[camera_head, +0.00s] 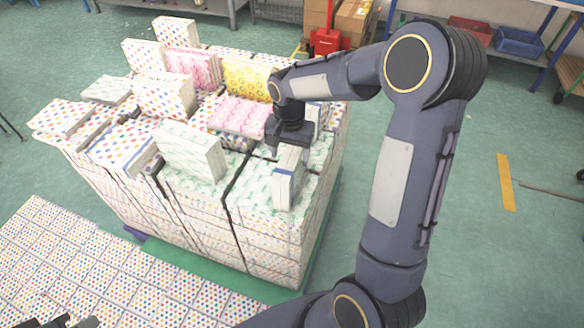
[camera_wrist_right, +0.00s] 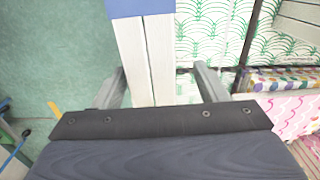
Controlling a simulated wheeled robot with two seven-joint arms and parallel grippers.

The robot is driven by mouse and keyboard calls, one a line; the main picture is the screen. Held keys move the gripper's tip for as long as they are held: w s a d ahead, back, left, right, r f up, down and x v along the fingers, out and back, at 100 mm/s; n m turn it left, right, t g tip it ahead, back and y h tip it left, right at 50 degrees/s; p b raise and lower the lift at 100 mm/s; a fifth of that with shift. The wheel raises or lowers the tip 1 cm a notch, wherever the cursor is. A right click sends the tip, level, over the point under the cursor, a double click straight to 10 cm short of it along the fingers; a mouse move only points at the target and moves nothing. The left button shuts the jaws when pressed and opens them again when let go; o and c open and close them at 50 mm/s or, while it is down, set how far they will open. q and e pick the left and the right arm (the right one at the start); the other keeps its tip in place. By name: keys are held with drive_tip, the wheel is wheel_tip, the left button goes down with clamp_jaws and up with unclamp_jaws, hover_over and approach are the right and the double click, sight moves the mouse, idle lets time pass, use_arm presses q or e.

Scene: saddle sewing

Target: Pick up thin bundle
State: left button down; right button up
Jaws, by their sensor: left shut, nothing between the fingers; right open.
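A thin bundle (camera_head: 288,180), white with a blue band, stands on its narrow side on the front right of the stacked pile, on green-patterned bundles. My right gripper (camera_head: 288,150) is above its far end, open and pointing down. In the right wrist view the bundle (camera_wrist_right: 146,50) shows as two pale layers with a blue end. It lies between the two fingers of my right gripper (camera_wrist_right: 163,82), with a gap on each side, wider on the right. My left gripper (camera_head: 68,321) is shut and empty, only partly in view at the bottom left edge.
A thicker green-patterned bundle (camera_head: 190,150) stands left of the thin one. Pink (camera_head: 240,115) and yellow (camera_head: 247,78) bundles are behind, near my right forearm. A dotted layer of bundles (camera_head: 100,265) fills the lower left. Green floor is free at the right.

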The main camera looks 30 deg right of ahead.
drive_tip(key=f, duration=0.4)
drive_tip(key=shift+s+d+f, duration=0.2)
drive_tip(key=shift+s+f, duration=0.05)
drive_tip(key=shift+r+p, duration=0.1)
drive_tip(key=shift+p, duration=0.2)
clamp_jaws()
